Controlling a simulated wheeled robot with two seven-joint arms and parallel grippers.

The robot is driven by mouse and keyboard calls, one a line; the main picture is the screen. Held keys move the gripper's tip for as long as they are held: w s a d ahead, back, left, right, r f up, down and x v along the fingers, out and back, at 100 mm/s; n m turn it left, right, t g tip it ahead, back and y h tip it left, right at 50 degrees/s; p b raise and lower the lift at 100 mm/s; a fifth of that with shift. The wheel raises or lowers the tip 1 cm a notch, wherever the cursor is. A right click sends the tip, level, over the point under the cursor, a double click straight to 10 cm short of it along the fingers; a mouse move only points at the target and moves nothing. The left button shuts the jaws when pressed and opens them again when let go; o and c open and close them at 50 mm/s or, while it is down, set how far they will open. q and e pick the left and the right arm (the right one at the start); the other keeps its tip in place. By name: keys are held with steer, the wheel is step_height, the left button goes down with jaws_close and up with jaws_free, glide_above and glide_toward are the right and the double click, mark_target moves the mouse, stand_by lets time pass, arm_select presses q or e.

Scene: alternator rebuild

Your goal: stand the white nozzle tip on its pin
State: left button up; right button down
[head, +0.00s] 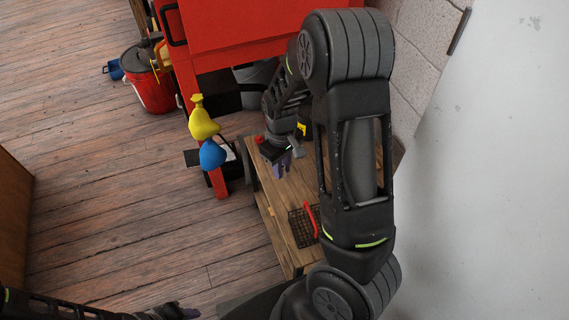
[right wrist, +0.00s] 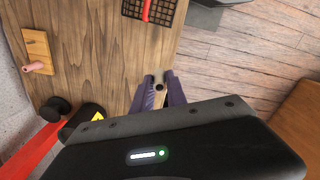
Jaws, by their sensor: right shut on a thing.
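My right gripper (right wrist: 160,92) is shut on a small pale tube with a dark open end, apparently the nozzle tip (right wrist: 158,78), above the wooden bench. In the head view this gripper (head: 282,168) is small, and the tip cannot be made out there. A pinkish pin (right wrist: 33,67) stands up from a light wooden block (right wrist: 37,45) at the left of the right wrist view, well apart from the held tip. My arm hides part of the bench in the head view. My left gripper (head: 182,312) is at the bottom edge, its jaws unclear.
A black wire basket (head: 301,228) with a red handle sits on the bench (head: 272,190). A black spool (right wrist: 54,108) and a black part with a yellow label (right wrist: 88,117) lie near my right gripper. A red cabinet (head: 232,28) stands behind; a wall is at right.

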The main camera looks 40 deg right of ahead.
steer(key=w+a+r+m, duration=0.1)
steer(key=w+a+r, duration=0.9)
steer(key=a+r, duration=0.3)
steer(key=shift+a+r, duration=0.35)
steer(key=shift+a, duration=0.9)
steer(key=shift+w, duration=0.1)
